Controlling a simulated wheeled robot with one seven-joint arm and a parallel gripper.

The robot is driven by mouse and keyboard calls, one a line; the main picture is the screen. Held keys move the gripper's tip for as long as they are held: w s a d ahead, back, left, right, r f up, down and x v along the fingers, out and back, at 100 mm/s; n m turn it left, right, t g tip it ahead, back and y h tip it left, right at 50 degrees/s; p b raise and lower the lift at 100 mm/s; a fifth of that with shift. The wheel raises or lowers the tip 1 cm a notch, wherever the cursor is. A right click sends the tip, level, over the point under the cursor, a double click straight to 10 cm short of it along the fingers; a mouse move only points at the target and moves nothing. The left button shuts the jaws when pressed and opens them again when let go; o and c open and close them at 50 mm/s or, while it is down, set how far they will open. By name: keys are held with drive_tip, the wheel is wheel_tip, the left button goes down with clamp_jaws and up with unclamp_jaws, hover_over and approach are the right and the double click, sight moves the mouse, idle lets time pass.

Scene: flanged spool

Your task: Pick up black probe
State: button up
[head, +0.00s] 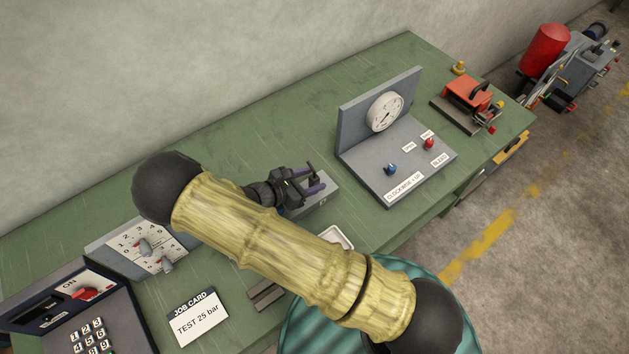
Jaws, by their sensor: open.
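My gripper (314,178) is open above the middle of the green bench, its dark fingers with purple parts pointing to the right. It is over or just beside a grey block (326,199) with a small label on its front. I cannot make out the black probe for certain; dark shapes near the fingers blend with the gripper, and my arm hides part of the bench. I see nothing clearly held between the fingers.
A gauge panel (358,139) with blue and red knobs stands right of my gripper. A dial panel (116,237), keypad box (64,313) and job card (197,317) are at left. A small white tray (345,234) sits near the front edge. A red device (467,95) is far right.

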idle(0.5)
clamp_jaws()
wheel_tip(320, 180, up, 10)
drive_tip(key=b, duration=0.2)
idle(0.5)
idle(0.5)
